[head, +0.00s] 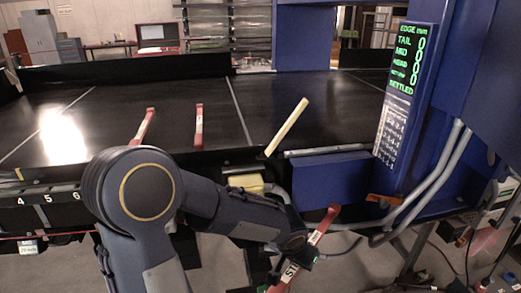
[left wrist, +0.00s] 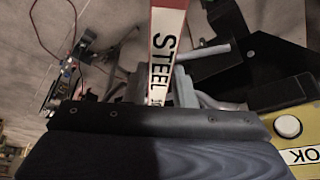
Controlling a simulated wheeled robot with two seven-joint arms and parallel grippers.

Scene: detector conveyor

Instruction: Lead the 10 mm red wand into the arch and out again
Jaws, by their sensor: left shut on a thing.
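My left gripper (head: 300,248) is shut on a red and white wand (head: 324,224) marked STEEL, low in front of the conveyor's near edge. In the left wrist view the wand (left wrist: 166,45) runs up between the fingers (left wrist: 161,88); the size after STEEL is mostly hidden. The blue arch (head: 305,40) stands over the belt at the right, and the held wand is outside it, below belt height. Two other red wands (head: 144,126) (head: 199,128) and a cream wand (head: 287,127) lie apart on the belt. My right gripper is not in view.
The black belt (head: 180,95) has white cross lines. A display (head: 403,60) on the arch reads SETTLED with zeros. A yellow box (head: 245,183) sits at the near edge; in the wrist view it has a white button (left wrist: 289,127) and OK. Grey conduits (head: 430,180) hang at right.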

